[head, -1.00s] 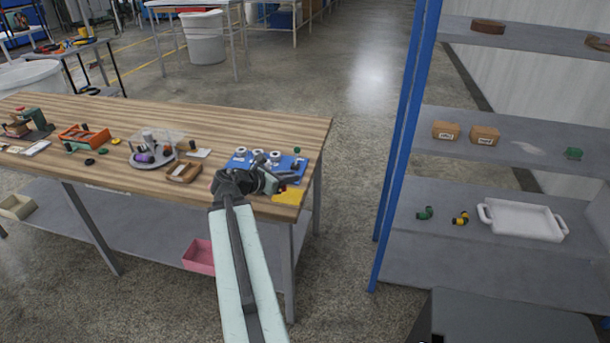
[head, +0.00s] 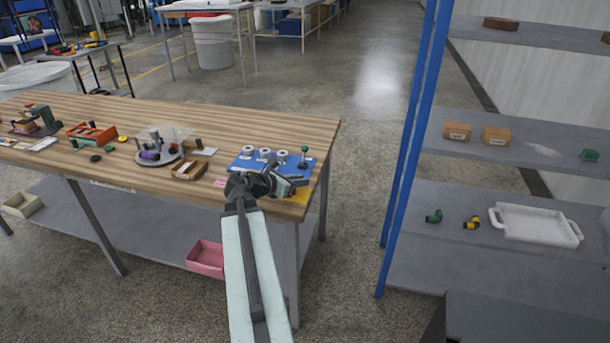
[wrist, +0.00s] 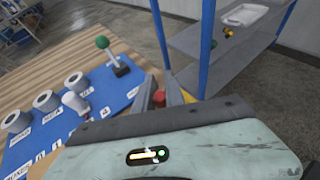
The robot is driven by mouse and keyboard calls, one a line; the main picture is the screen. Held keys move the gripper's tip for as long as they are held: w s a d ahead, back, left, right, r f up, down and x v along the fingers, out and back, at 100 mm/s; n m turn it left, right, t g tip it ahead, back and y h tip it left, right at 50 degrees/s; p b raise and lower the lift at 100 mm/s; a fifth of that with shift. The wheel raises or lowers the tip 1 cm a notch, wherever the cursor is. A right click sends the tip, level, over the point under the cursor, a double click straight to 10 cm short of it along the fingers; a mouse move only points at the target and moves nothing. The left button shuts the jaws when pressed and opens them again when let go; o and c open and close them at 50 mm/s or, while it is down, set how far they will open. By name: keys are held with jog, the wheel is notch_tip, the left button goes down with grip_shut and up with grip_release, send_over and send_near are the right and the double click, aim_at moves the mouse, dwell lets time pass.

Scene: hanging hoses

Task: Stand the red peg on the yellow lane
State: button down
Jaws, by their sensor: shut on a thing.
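My gripper (wrist: 158,95) is shut on the red peg (wrist: 159,98), whose red end shows between the two fingers in the wrist view. The peg's lower part is hidden by my wrist. In the head view my gripper (head: 297,184) is over the bench's right front corner, and I cannot make out the peg there. The yellow lane (head: 296,198) lies at that corner, partly hidden beneath my gripper. A bit of yellow (wrist: 188,97) also shows just right of the fingers in the wrist view. I cannot tell whether the peg touches the lane.
A blue board (head: 241,162) with grey cylinders and a green-knobbed lever (head: 304,155) stands just behind my gripper. A wooden tray (head: 188,170) and a round grey stand (head: 160,158) are further left. A blue shelf post (head: 408,150) rises right of the bench, across a floor gap.

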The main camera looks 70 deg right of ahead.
jog(key=c, duration=1.4)
grip_release()
jog(key=shift+f, duration=0.1)
jog(key=shift+s, duration=0.1)
jog(key=shift+r+p, duration=0.35)
jog(key=p+v, duration=0.1)
jog(key=v, duration=0.2)
jog(key=w+p+v, duration=0.1)
jog(key=v, duration=0.3)
jog(key=p+v, duration=0.2)
jog(key=v, duration=0.1)
jog(key=shift+w+d, duration=0.15)
jog(key=shift+w, duration=0.05)
jog(key=shift+w+a+r, duration=0.1)
jog(key=shift+w+a, duration=0.25)
